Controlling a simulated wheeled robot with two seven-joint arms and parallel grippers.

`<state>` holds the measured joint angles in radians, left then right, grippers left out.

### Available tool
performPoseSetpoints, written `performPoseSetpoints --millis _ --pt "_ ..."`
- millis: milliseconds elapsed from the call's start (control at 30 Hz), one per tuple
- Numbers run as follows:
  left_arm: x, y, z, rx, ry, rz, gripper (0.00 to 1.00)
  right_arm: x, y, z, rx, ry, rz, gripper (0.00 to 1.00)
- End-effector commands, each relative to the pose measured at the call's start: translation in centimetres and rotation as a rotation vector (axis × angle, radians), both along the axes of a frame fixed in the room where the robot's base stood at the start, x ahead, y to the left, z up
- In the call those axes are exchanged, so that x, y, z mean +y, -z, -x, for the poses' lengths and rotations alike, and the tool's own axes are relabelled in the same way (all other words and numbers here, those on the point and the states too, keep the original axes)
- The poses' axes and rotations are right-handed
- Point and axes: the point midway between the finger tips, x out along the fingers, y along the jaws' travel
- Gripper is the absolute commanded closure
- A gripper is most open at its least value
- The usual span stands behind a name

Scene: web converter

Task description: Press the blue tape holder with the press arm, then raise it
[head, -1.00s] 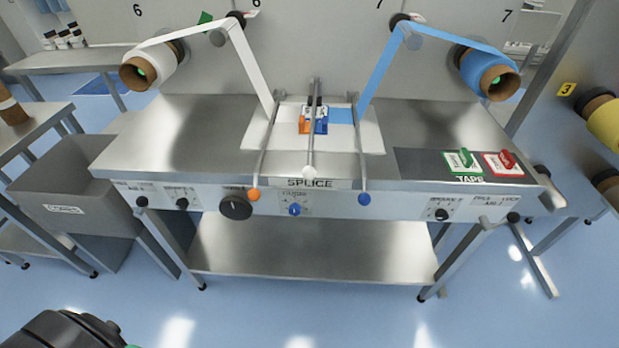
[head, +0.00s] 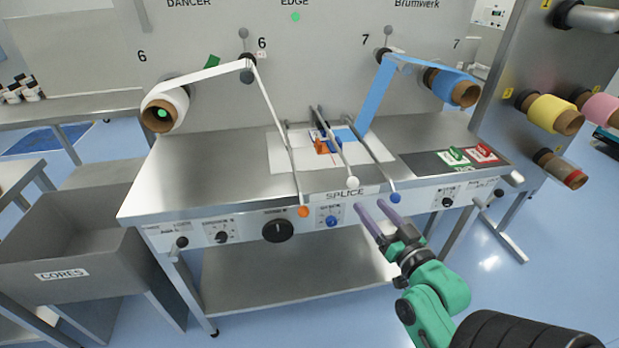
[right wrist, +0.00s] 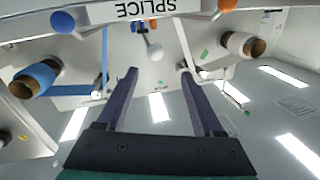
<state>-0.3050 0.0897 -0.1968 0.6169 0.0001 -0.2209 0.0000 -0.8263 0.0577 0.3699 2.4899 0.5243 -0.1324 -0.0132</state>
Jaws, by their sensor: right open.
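The small blue tape holder (head: 333,133) is at the splice area beside an orange holder (head: 320,146), partly hidden by the press arm. I cannot tell whether the arm touches it. My right gripper (head: 371,205) has purple fingers, open and empty, at the table's front edge, below the white knob and left of the blue knob. In the right wrist view the fingers (right wrist: 158,72) stand apart. My left gripper is out of view.
Bars with an orange knob (head: 303,211) and a blue knob (head: 395,198) flank the press arm. White tape (head: 270,100) and blue tape (head: 376,97) run down from rolls. A black dial (head: 278,231) sits on the front panel. Red and green switches stand at the right.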

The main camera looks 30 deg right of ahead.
Motion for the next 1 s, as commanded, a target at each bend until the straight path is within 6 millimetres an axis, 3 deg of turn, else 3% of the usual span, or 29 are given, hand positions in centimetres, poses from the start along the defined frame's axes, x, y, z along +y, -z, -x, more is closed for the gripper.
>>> performPoseSetpoints --millis 200,500,600,933,967,1000 --pt "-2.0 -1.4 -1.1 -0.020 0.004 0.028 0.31 -0.6 -0.5 -4.1 -0.005 0.000 -0.001 0.31" --pt "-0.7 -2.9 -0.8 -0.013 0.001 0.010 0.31 -1.6 -0.4 -11.4 -0.001 -0.001 -0.002 0.31" --pt "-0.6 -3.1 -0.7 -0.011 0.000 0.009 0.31 -1.9 -0.2 -13.0 0.001 -0.001 -0.001 0.31" --pt "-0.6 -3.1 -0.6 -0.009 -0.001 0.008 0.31 -2.0 0.0 -13.9 0.003 -0.002 -0.001 0.31" --pt "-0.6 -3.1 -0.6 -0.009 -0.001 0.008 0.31 -2.0 0.0 -13.9 0.002 -0.001 -0.001 0.39" --pt "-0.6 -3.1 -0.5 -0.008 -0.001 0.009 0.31 -2.0 0.0 -13.9 0.002 -0.001 0.000 0.54"
